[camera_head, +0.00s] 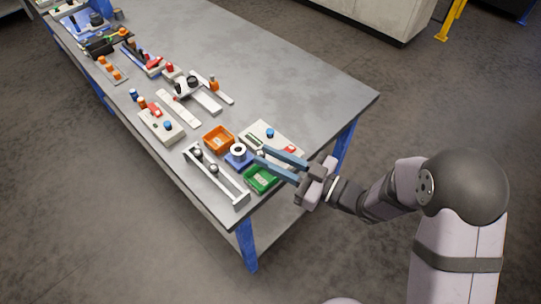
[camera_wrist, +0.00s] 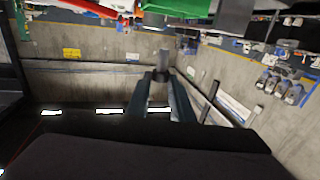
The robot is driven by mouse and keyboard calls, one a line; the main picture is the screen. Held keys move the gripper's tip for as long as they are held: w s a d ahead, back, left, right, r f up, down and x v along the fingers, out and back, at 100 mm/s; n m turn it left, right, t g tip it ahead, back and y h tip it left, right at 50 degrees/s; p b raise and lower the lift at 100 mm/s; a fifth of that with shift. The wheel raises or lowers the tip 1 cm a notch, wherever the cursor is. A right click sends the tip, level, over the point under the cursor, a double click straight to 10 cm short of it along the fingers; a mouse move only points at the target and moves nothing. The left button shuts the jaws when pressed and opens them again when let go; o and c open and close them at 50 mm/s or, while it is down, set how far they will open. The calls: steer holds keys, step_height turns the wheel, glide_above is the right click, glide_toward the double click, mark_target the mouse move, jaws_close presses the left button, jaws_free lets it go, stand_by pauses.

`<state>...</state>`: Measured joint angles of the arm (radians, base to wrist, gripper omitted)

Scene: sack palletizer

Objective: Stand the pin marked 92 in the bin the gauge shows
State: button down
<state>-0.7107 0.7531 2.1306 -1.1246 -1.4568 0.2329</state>
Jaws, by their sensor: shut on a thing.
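My gripper (camera_head: 259,154) reaches in from the right, its two long blue-grey fingers just right of a small blue bin (camera_head: 233,163). In the wrist view the fingers (camera_wrist: 161,88) are shut on a grey cylindrical pin (camera_wrist: 164,62) with a dark band. A white ring-shaped top (camera_head: 238,149) shows over the blue bin, beside the fingertips; I cannot tell whether it is the held pin. An orange bin (camera_head: 218,140) and a green bin (camera_head: 262,180) stand on either side. A white panel (camera_head: 258,128) behind may bear the gauge; no reading or pin number is legible.
A white rack (camera_head: 228,186) with round-topped pieces lies front left of the bins. The panel has a blue knob (camera_head: 270,132) and a red part (camera_head: 290,150). Other fixtures crowd the table's left side; the table (camera_head: 300,90) is clear at the back right.

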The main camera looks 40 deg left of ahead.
steer(key=shift+f+b, duration=1.2)
steer(key=shift+f, duration=0.5)
steer(key=shift+f+b, duration=1.7)
steer(key=shift+f, duration=0.45)
stand_by(1.6)
steer(key=c, duration=1.5)
jaws_free()
steer(key=shift+r, duration=0.1)
steer(key=shift+r+p, duration=3.3)
steer(key=shift+r, duration=0.6)
